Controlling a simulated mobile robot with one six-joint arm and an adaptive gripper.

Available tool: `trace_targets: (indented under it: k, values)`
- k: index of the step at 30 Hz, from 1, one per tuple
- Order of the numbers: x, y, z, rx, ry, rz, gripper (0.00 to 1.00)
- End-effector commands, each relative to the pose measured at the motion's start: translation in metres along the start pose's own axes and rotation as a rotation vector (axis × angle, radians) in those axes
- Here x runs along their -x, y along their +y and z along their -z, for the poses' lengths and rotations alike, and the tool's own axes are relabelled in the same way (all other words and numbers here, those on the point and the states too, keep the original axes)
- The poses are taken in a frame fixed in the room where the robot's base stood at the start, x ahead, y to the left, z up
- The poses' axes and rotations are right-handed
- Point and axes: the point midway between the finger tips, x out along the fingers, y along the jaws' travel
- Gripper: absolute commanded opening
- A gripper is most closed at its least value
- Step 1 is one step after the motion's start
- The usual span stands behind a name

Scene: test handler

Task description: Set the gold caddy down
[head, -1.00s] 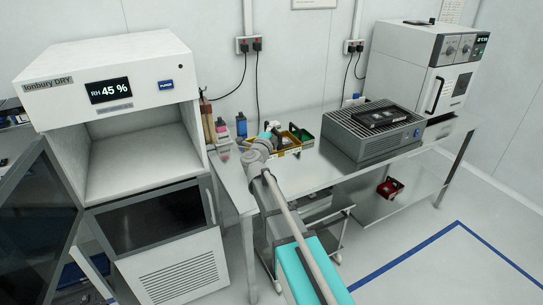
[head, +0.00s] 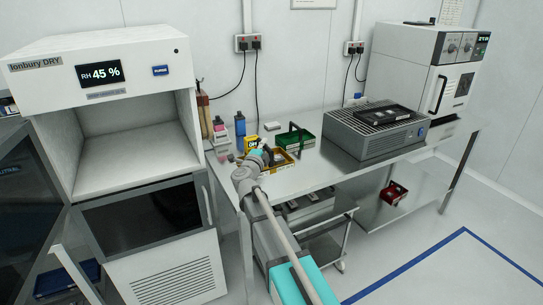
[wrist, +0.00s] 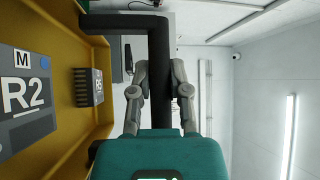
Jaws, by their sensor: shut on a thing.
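The gold caddy (head: 287,167) is a shallow yellow tray with a black handle. In the head view it is at the left end of the steel bench, partly hidden by my gripper (head: 264,157). In the wrist view the caddy's yellow wall (wrist: 62,40) fills the left side, and its black handle (wrist: 160,42) runs between my fingers (wrist: 159,78). My gripper is shut on that handle. Inside the caddy are a dark block marked R2 (wrist: 25,95) and a smaller dark ribbed block (wrist: 90,87). I cannot tell whether the caddy's base touches the bench.
A green caddy (head: 297,141) stands just behind the gold one. Bottles (head: 240,125) stand at the bench's left end, beside the drying cabinet (head: 105,70). A grey grille-topped unit (head: 372,150) stands to the right. Bare steel bench top (head: 312,172) lies between.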

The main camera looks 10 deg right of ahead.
Motion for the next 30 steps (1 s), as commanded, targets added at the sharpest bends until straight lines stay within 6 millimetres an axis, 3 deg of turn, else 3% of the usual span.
trace_targets:
  k: [14, 20, 30]
  values:
    - [-0.005, 0.004, -0.002, 0.0, -0.001, 0.001, 0.0]
    - [-0.028, 0.019, -0.005, 0.0, 0.0, 0.0, 0.0]
    - [-0.082, 0.053, -0.011, 0.0, -0.001, 0.0, 0.0]
